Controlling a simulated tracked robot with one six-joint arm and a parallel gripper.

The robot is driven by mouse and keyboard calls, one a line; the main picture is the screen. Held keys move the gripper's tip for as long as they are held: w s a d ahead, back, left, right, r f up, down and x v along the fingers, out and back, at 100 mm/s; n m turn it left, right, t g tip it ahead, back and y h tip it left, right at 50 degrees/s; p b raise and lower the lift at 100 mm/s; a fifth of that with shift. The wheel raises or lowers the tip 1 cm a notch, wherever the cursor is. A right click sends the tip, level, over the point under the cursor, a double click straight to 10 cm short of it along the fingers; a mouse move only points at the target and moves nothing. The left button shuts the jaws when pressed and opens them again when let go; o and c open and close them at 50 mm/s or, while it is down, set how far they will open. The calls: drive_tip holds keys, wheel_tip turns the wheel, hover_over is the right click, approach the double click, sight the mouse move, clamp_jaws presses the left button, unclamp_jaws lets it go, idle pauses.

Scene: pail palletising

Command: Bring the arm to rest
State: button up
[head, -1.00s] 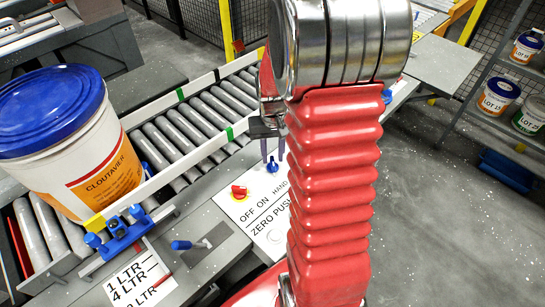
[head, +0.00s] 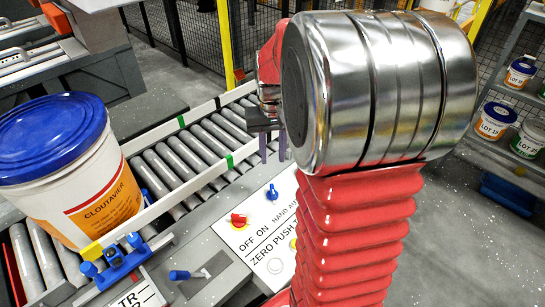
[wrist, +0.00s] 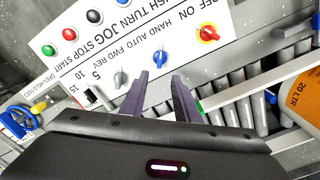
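My gripper (wrist: 160,98) shows in the wrist view with its two purple-grey fingers spread apart and nothing between them. It hangs above the white control panel (wrist: 130,45), which carries several buttons and knobs. In the head view my gripper (head: 273,148) shows in part beside the roller conveyor, with its fingers pointing down. My red arm with its shiny metal joint hides much of the middle and right of that view.
A white pail (head: 75,185) with a blue lid and an orange label stands on the roller conveyor (head: 205,140) at the left. A shelf (head: 500,80) with several small pails stands at the right. Grey floor (head: 455,235) lies open at the lower right.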

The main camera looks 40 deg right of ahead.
drive_tip(key=shift+f, duration=0.1)
idle(0.4)
drive_tip(key=s+a+r+n+t, duration=0.2)
drive_tip(key=s+a+r, duration=0.1)
drive_tip(key=a, duration=0.4)
drive_tip(key=s+a+r+n+t, duration=0.1)
drive_tip(key=s+a+r, duration=0.2)
drive_tip(key=s+a, duration=0.2)
drive_tip(key=s+a+r+n+t, duration=0.2)
drive_tip(key=s+a+r, duration=0.1)
drive_tip(key=a, duration=0.5)
drive_tip(key=shift+s+a+n+t, duration=0.3)
drive_tip(key=shift+s+a, duration=0.1)
drive_tip(key=shift+s, duration=0.35)
idle(0.3)
idle(0.4)
